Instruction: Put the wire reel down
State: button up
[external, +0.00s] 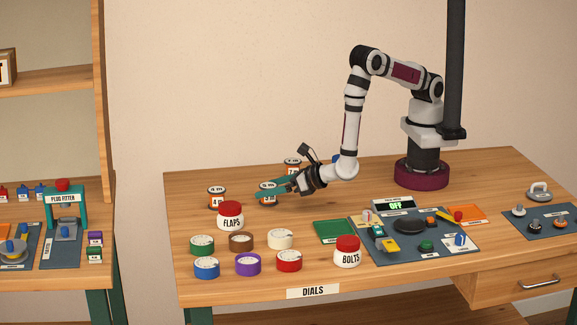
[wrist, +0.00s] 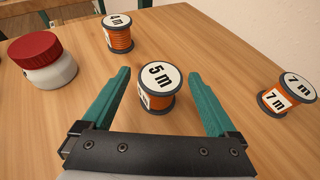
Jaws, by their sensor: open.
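The fingers are apart, with a gap on each side of the reel. In the external view my gripper (external: 277,186) is low over the table, and the 5 m reel (external: 267,194) shows at its fingertips. A reel marked 4 m (wrist: 118,34) stands beyond to the left, and a reel marked 7 m (wrist: 288,95) stands to the right.
A red-lidded FLAPS jar (external: 230,216) stands in front of the reels. Several coloured dials (external: 241,241) and a BOLTS jar (external: 347,252) are nearer the front edge. A green mat (external: 335,231) and a dark device panel (external: 420,243) lie to the right.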

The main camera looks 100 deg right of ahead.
jog(key=v, duration=0.8)
jog(key=s+d+r+m+g+h, duration=0.3)
jog(key=s+d+r+m+g, duration=0.85)
jog(key=d+m, duration=0.55)
jog(key=s+a+r+m+g+y, duration=0.25)
jog(key=s+m+y, duration=0.45)
jog(key=s+m, duration=0.55)
jog(key=s+a+r+m+t+y, duration=0.2)
jog(key=s+a+r+m+y, duration=0.1)
jog(key=a+m+y, duration=0.2)
jog(key=shift+s+a+t, duration=0.2)
jog(key=shift+a+t, duration=0.1)
jog(key=shift+a, duration=0.9)
jog(key=shift+o, duration=0.6)
jog(key=w+d+r+n+h, duration=0.1)
jog(key=w+d+n, duration=0.1)
jog(key=w+d, duration=0.45)
jog(key=w+d+r+n, duration=0.1)
jog(key=w+d+n, duration=0.15)
jog(key=w, duration=0.75)
jog(key=w+d+n+h, duration=0.1)
jog(key=w+d, duration=0.4)
jog(key=w, duration=0.3)
notch_tip(320, 180, down, 8)
jog(key=shift+s+a+f, duration=0.15)
jog(key=shift+s+a, duration=0.05)
